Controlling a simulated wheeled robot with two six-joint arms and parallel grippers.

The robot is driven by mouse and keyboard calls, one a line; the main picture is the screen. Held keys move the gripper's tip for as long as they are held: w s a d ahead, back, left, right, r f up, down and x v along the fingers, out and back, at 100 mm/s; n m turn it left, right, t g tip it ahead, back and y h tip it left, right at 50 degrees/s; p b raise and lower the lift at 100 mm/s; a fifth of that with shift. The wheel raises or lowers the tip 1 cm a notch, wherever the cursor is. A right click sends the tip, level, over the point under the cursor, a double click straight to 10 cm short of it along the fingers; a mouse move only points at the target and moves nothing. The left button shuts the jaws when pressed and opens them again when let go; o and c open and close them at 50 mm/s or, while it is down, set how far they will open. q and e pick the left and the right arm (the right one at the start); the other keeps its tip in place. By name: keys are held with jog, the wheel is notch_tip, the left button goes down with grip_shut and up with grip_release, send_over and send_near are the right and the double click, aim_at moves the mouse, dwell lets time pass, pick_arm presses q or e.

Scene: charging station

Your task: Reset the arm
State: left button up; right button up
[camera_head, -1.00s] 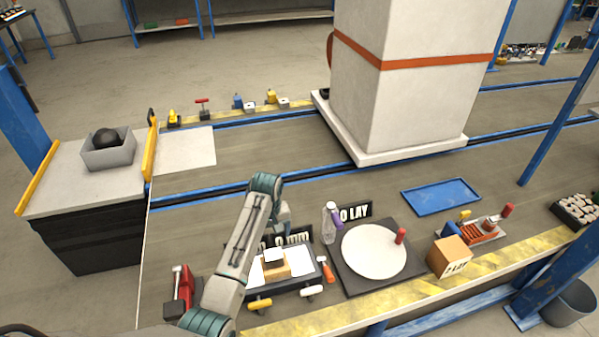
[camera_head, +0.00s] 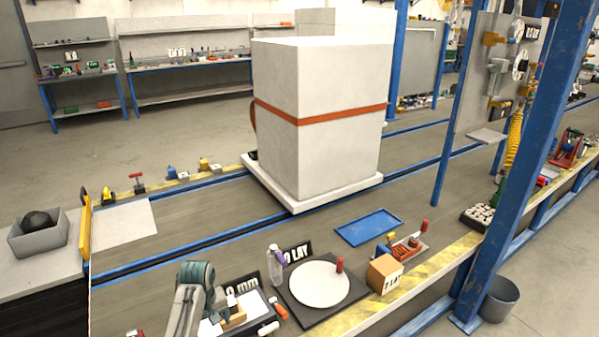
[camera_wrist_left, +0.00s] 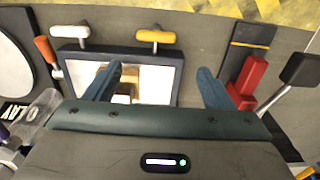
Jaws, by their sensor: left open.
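My left arm rises from the bottom of the head view, its grey and teal links over the front of the bench. In the left wrist view my left gripper (camera_wrist_left: 158,88) has its two blue fingers wide apart with nothing between them. Below it is a dark tray with a white sheet (camera_wrist_left: 152,84) and a tan block (camera_wrist_left: 103,80). The fingertips hang over this tray; whether they touch anything cannot be told. In the head view the gripper itself is hidden behind the arm. My right arm is not in view.
A round white plate (camera_head: 319,284) on a dark board, a clear bottle (camera_head: 274,265) and a cardboard box (camera_head: 384,274) stand right of the arm. A blue tray (camera_head: 368,227) lies behind. A large white block (camera_head: 320,150) stands on the track. A blue post (camera_head: 520,170) rises at right.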

pick_arm(q)
jog(key=s+a+f+m+t, duration=0.1)
jog(key=s+f+m, duration=0.1)
jog(key=s, duration=0.7)
jog(key=s+a+f+m+t, duration=0.1)
jog(key=s+a, duration=0.1)
jog(key=s, duration=0.8)
jog(key=s+r+m+t, duration=0.15)
jog(key=s+r, duration=0.25)
jog(key=s, duration=0.4)
jog(key=s+r+m, duration=0.3)
jog(key=s+r, duration=0.1)
jog(key=s, duration=0.4)
notch_tip(320, 180, down, 27)
jog(key=w+a+g, duration=0.1)
jog(key=a, duration=0.1)
jog(key=s+a+f+g, duration=0.1)
jog(key=s+f, duration=1.6)
jog(key=f, duration=0.4)
jog(key=shift+s+a+f+n+y, duration=0.4)
jog(key=shift+n, duration=0.05)
